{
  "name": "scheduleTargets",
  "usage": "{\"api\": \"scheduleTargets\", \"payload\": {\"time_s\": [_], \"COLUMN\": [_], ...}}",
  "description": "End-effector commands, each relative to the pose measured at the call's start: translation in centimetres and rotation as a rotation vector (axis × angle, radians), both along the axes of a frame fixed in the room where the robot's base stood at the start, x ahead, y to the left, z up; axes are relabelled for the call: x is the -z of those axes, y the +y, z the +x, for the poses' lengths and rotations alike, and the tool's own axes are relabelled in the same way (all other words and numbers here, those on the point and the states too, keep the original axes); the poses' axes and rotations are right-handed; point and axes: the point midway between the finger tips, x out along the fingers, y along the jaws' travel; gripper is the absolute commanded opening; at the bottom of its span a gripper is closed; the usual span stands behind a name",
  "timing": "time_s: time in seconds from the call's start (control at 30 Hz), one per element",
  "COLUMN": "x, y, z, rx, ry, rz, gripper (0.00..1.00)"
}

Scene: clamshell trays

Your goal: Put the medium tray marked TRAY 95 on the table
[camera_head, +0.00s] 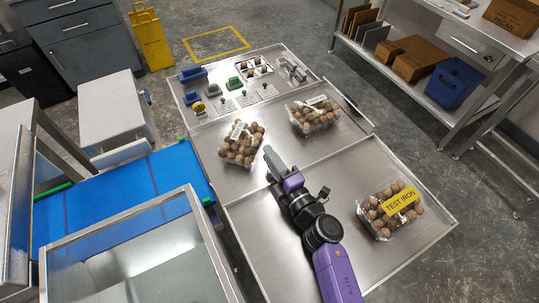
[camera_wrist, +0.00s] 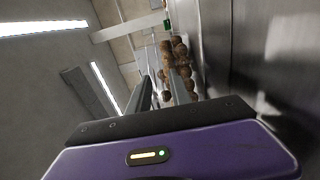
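Three clear clamshell trays of brown round items lie on the steel table (camera_head: 290,200). One tray (camera_head: 240,146) is left of centre, another (camera_head: 314,116) is at the upper middle, both with small white labels too small to read. The third tray (camera_head: 390,210), at the right, has a yellow label reading "TEST IRON". I cannot read TRAY 95 on any. My gripper (camera_head: 269,152) is over the table just right of the left tray. In the wrist view brown items (camera_wrist: 177,52) show beyond and between the fingers (camera_wrist: 165,88), which look apart and empty.
A blue conveyor (camera_head: 120,195) meets the table's left side. A shelf with brown boxes and a blue bin (camera_head: 455,84) stands at the right. The table's front and the space between trays are bare.

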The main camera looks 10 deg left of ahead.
Motion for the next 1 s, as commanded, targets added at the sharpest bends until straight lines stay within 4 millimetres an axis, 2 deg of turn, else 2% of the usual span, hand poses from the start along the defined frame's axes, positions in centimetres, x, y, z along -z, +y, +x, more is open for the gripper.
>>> {"api": "scheduleTargets", "payload": {"time_s": [0.3,0.43,1.0], "x": [0.2,0.2,0.2], "y": [-2.8,-3.7,-4.1], "z": [-3.9,-5.1,-5.6], "rx": [0.001,0.001,0.000], "ry": [0.002,0.002,0.001], "rz": [-0.001,-0.001,-0.001], "gripper": [0.25,0.25,0.25]}}
